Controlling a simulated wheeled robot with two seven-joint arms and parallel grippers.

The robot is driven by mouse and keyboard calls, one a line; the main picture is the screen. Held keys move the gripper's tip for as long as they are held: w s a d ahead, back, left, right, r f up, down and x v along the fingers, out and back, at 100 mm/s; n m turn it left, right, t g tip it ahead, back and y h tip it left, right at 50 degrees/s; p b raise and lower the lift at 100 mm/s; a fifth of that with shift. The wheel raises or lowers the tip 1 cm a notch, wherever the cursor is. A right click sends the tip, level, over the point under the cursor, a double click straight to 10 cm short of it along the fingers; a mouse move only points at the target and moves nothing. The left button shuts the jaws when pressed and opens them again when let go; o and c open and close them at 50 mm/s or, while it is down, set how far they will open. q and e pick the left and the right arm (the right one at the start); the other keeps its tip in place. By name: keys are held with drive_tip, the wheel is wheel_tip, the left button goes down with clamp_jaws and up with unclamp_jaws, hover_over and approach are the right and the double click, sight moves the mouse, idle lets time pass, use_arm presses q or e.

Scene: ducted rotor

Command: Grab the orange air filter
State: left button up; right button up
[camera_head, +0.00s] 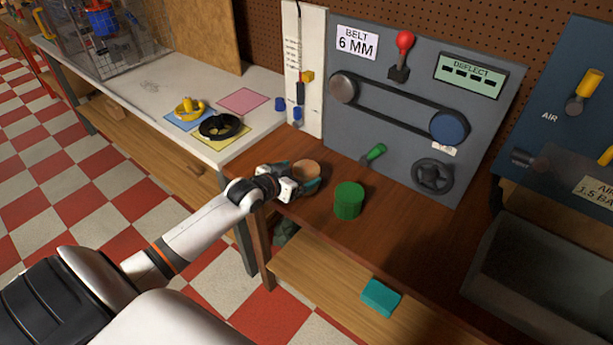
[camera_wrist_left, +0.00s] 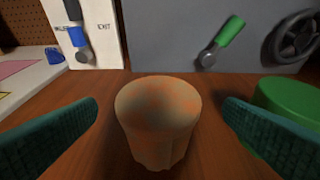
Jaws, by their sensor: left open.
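The orange air filter (camera_head: 306,168) is a short round piece with a tan, orange-mottled top, standing upright on the brown wooden bench. In the left wrist view the air filter (camera_wrist_left: 158,120) stands between the two teal finger pads, with a gap on each side. My left gripper (camera_head: 303,180) is open around it at bench height; its fingers partly hide the filter's lower part in the head view. The left gripper's pads also show in the left wrist view (camera_wrist_left: 160,118). My right gripper is not in view.
A green cylinder (camera_head: 349,201) stands close to the right of the filter, near the right finger. Behind is a grey belt panel (camera_head: 400,160) with a green-handled lever (camera_head: 374,153). A white table (camera_head: 150,95) adjoins at left. A teal block (camera_head: 380,297) lies on the lower shelf.

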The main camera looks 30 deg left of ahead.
sight(302, 172)
use_arm(q)
drive_tip(key=shift+p+x, duration=0.4)
drive_tip(key=shift+x, duration=1.95)
drive_tip(key=shift+a, duration=0.1)
drive_tip(key=shift+s, duration=0.1)
drive_tip(key=shift+c, duration=0.3)
drive_tip(key=c, duration=1.1)
